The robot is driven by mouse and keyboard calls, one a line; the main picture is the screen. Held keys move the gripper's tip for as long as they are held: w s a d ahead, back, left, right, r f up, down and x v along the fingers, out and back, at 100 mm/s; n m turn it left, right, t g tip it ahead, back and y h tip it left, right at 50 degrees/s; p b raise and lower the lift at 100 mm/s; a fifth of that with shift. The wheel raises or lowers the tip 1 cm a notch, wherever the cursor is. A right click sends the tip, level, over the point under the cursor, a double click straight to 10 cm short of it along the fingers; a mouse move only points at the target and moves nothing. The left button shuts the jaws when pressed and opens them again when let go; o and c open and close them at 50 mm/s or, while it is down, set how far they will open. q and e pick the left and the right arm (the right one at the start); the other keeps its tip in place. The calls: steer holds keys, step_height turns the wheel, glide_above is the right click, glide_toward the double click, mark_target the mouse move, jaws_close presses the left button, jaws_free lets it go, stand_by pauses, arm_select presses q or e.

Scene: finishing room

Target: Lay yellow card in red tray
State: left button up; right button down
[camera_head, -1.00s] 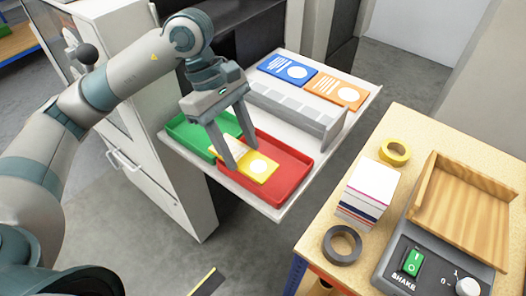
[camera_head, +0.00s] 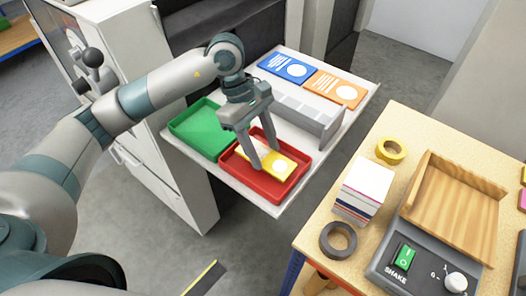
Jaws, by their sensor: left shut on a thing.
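The yellow card (camera_head: 281,165) with a white circle is in my left gripper (camera_head: 264,168), which is shut on its left part. The card is over the red tray (camera_head: 262,188), within its outline. I cannot tell whether it touches the tray floor. The red tray sits at the front of a white shelf, right of the green tray (camera_head: 203,130), which looks empty. My right gripper is not in view.
A blue card (camera_head: 287,68) and an orange card (camera_head: 337,89) lie at the shelf's back, behind a grey slotted rack (camera_head: 301,117). At right, a wooden table (camera_head: 403,123) holds tape rolls, a card stack (camera_head: 364,190) and a shaker machine (camera_head: 420,262).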

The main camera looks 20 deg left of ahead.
arm_select(q)
steer(key=shift+f+p, duration=0.4)
steer(key=shift+f, duration=0.75)
steer(key=shift+f, duration=0.25)
steer(key=o, duration=1)
steer(key=shift+r, duration=0.1)
